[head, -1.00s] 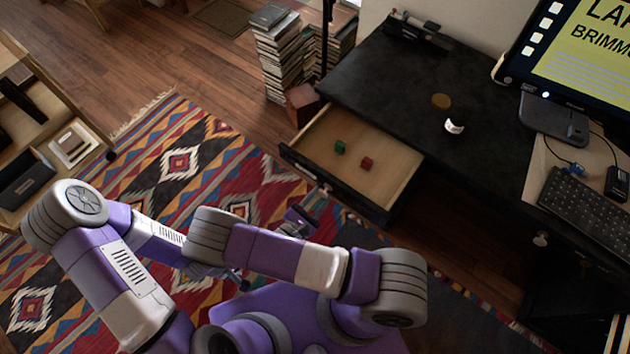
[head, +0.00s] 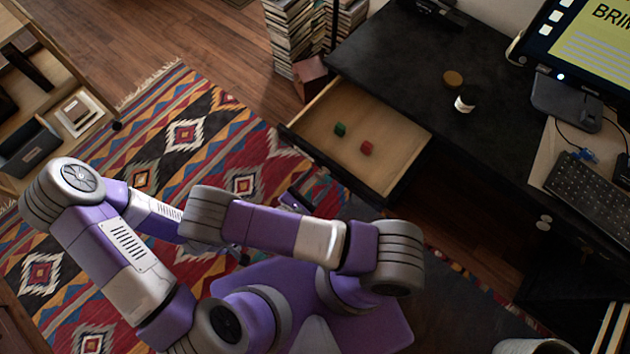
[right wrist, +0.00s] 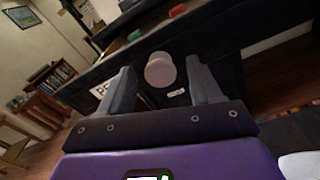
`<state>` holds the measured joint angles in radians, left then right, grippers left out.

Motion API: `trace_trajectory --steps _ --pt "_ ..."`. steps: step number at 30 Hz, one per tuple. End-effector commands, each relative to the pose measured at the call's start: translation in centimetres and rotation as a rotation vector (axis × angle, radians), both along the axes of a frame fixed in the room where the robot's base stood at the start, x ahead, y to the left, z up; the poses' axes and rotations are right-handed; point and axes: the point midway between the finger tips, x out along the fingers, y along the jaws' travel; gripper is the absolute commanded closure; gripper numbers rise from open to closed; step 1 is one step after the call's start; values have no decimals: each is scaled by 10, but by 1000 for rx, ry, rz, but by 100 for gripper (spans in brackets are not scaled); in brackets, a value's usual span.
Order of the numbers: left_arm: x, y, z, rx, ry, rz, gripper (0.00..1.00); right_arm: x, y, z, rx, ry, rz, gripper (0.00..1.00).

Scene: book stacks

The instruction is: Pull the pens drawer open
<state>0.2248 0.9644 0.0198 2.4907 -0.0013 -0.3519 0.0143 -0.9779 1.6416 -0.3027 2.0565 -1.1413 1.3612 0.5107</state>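The drawer (head: 398,142) stands pulled out of the black desk, with its pale wooden inside showing. A green block (head: 340,129) and a red block (head: 367,148) lie in it. My left gripper is mostly hidden behind my right arm.
The black desktop (head: 400,75) holds a small white jar (head: 464,104) and a round brown lid (head: 453,78). A monitor (head: 585,50) and keyboard (head: 592,195) are at right. Book stacks (head: 296,40) stand beyond the desk. A patterned rug (head: 150,180) covers the floor at left.

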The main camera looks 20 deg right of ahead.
Motion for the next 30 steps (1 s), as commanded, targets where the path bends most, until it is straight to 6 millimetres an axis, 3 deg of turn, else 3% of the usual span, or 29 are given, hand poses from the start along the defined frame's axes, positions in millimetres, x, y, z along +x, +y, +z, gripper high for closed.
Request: trace_trajectory --steps 8,21,30 --pt "0 0 2 0 0 0 11 0 0 4 -2 -1 0 36" --pt "0 0 29 0 0 0 11 0 0 81 1 -2 0 36" --pt "0 0 34 0 0 0 11 0 0 101 -1 0 0 36"
